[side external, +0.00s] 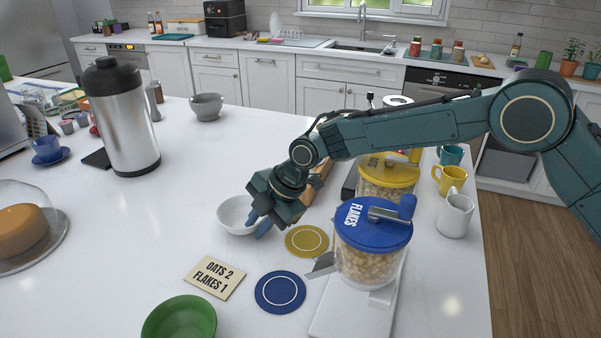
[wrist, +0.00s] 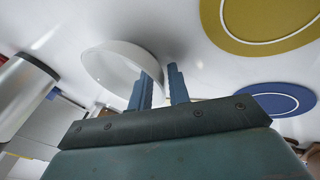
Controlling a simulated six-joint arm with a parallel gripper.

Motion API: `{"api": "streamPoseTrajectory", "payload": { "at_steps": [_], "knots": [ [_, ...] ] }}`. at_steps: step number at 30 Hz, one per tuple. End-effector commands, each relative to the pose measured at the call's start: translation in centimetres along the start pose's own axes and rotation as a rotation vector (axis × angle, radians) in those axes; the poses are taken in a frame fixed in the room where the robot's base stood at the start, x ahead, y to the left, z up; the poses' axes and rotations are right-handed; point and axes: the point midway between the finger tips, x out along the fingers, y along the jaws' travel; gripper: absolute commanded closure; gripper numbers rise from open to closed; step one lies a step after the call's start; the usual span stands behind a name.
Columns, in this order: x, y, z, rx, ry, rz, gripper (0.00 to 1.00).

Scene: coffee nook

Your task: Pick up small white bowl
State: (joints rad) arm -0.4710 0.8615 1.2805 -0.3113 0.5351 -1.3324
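The small white bowl (side external: 229,217) sits upright on the white counter in the side view. My gripper (side external: 260,226) is low at its right edge, fingers pointing down, and hides part of the rim. In the wrist view the bowl (wrist: 108,66) lies just beyond the fingers. My gripper (wrist: 160,72) shows two blue fingers apart with a gap between them. The left finger overlaps the bowl's right side, and the right finger is just outside the rim. I cannot tell whether either finger touches the bowl.
A yellow coaster (side external: 307,241) and a blue coaster (side external: 280,292) lie right of the bowl. The blue-lidded flakes dispenser (side external: 366,250) stands close by. A label card (side external: 214,277) and green bowl (side external: 180,320) are in front. A steel urn (side external: 124,125) stands left; the counter between is clear.

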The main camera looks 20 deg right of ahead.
Motion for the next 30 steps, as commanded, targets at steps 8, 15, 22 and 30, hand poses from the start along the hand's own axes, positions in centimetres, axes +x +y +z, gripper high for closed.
{"api": "streamPoseTrajectory", "payload": {
  "at_steps": [8, 15, 22, 30],
  "knots": [
    [0.0, 0.0, 0.0, 0.0, 0.0, 0.0, 0.96],
    [0.0, 0.0, 0.0, -0.001, 0.0, 0.0, 1.0],
    [0.0, -0.1, -0.1, -0.001, 0.001, -0.002, 1.0],
    [-1.1, 0.5, -0.4, -0.001, 0.001, 0.0, 1.0]
  ]
}}
